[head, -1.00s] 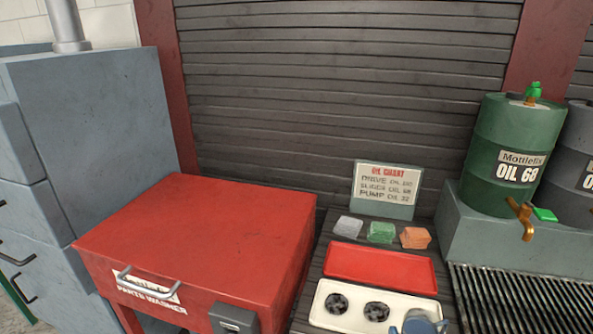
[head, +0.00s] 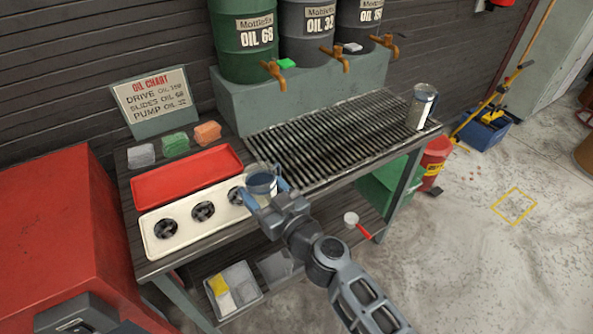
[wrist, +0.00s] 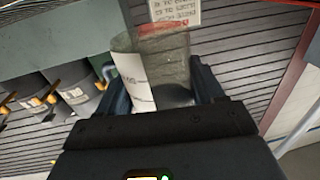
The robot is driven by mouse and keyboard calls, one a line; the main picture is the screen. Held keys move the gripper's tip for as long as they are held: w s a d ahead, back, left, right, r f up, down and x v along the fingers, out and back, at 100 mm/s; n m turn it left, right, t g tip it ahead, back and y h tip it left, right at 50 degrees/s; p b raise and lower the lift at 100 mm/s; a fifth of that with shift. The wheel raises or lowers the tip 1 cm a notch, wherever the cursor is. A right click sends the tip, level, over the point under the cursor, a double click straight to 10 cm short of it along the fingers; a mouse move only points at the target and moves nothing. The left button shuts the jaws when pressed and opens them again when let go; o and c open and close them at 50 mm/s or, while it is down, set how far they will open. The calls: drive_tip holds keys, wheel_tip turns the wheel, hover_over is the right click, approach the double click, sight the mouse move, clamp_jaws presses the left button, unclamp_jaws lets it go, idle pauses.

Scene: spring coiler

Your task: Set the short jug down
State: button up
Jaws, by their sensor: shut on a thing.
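In the head view my gripper (head: 266,193) is shut on the short jug (head: 261,182), a clear vessel with a grey-blue look, its blue fingers on either side. The jug is at the right end of the cream tray (head: 178,250), by the rightmost of its three dark round marks. I cannot tell whether it touches anything below. In the wrist view the see-through jug (wrist: 165,75), with a white marked panel, sits between the dark fingers. A taller jug (head: 421,106) stands at the right end of the slatted grate (head: 330,125).
A red tray (head: 185,176) lies behind the cream one. Oil drums with taps (head: 270,68) stand behind the grate. The red parts washer (head: 50,225) is at left. Most of the grate is clear.

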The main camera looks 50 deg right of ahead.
drive_tip(key=s+d+r+m+g+h, duration=0.1)
drive_tip(key=d+r+m+g+h, duration=0.1)
drive_tip(key=d, duration=0.6)
drive_tip(key=s+d+r+m+g+h, duration=0.1)
drive_tip(key=d+r+m+g+h, duration=0.1)
drive_tip(key=d+h, duration=0.3)
drive_tip(key=s+d+r+m+g+h, duration=0.1)
drive_tip(key=d+r+m+g+h, duration=0.1)
drive_tip(key=d, duration=1)
drive_tip(key=shift+s+d+r+m+h, duration=0.3)
drive_tip(key=shift+d+r+m+h, duration=0.15)
drive_tip(key=shift+m+h, duration=0.6)
drive_tip(key=w+a+f+b, duration=0.2)
drive_tip(key=a, duration=0.1)
drive_tip(key=w+a+f+b, duration=0.2)
drive_tip(key=a, duration=0.1)
drive_tip(key=w+a+f+b, duration=0.1)
drive_tip(key=a+f, duration=0.2)
drive_tip(key=a, duration=0.1)
drive_tip(key=shift+w+a+f+b, duration=0.1)
drive_tip(key=shift+w+b, duration=0.3)
wheel_tip(320, 180, down, 2)
drive_tip(key=shift+f, duration=0.7)
drive_tip(key=shift+f, duration=0.1)
